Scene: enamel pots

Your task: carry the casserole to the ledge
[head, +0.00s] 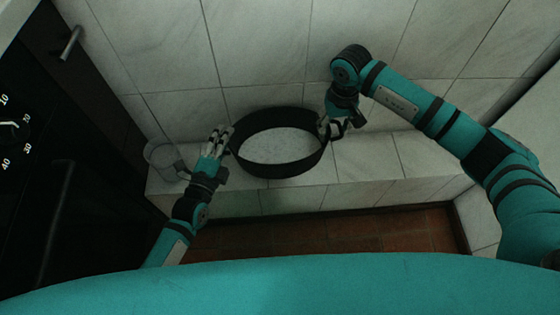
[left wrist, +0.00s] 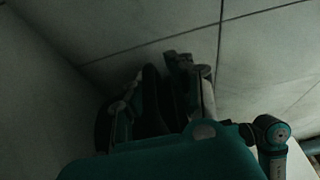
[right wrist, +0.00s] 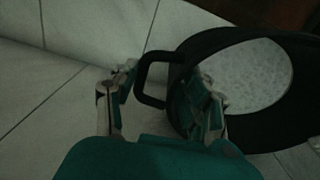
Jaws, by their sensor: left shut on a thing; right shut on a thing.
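The casserole (head: 282,171) is a black oval pot with a pale speckled inside, seen over the tiled ledge (head: 375,160) by the wall. It looks level, but I cannot tell whether its base touches the ledge. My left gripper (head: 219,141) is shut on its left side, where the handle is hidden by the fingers. My right gripper (head: 334,127) is shut on the right handle. In the right wrist view the black loop handle (right wrist: 143,88) lies between my fingers, with the casserole (right wrist: 245,126) beyond. The left wrist view is very dark, with a black shape between the fingers.
A black oven front (head: 60,190) is at the left. The tiled wall rises behind. The ledge is clear to the right of the casserole.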

